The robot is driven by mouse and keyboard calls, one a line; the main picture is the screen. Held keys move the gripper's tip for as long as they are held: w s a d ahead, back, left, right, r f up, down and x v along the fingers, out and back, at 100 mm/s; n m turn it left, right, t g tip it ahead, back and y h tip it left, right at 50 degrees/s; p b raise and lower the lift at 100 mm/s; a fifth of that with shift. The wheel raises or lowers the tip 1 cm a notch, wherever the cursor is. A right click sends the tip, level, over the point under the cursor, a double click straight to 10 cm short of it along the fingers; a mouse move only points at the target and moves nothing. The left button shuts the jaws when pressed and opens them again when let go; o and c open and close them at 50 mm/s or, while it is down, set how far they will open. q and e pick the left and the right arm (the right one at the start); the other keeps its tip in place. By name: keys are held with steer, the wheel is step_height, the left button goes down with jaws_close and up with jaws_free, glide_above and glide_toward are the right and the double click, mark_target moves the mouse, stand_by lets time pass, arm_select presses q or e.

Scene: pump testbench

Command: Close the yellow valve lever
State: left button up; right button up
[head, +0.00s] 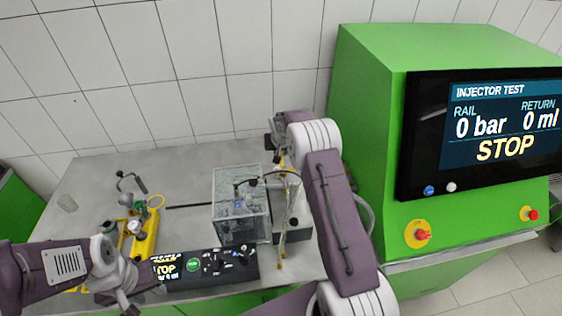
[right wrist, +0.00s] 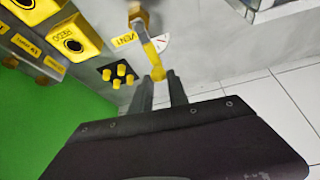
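The yellow valve lever (right wrist: 153,60) shows in the right wrist view, hanging from a brass-coloured fitting beside a yellow VENT label. My right gripper (right wrist: 161,80) is open, its two dark fingers apart. The lever's lower end is at the fingertips, near the left finger; I cannot tell whether they touch. In the head view my right arm reaches to the back of the bench and mostly hides the valve area. My left gripper (head: 132,296) is low at the left in the head view, by the bench's front edge; its finger opening is unclear.
A clear box (head: 240,205) stands mid-bench, with a dark control panel (head: 205,264) in front. A yellow hand pump (head: 145,235) stands at the left. A green cabinet with a screen (head: 480,125) rises at the right. Yellow labelled blocks (right wrist: 75,35) are left of the lever.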

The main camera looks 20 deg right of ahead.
stand_by(0.3)
steer(key=shift+s+d, duration=0.25)
steer(key=shift+d, duration=0.2)
steer(key=shift+s+d, duration=0.2)
steer(key=shift+d, duration=0.25)
steer(key=shift+s+d, duration=0.55)
steer(key=shift+d, duration=0.15)
steer(key=shift+o, duration=0.2)
steer(key=shift+s+d, duration=0.3)
steer(key=shift+s, duration=0.1)
steer(key=shift+s+d, duration=0.15)
steer(key=shift+s, duration=0.3)
steer(key=shift+c, duration=0.2)
steer(key=shift+s, duration=0.1)
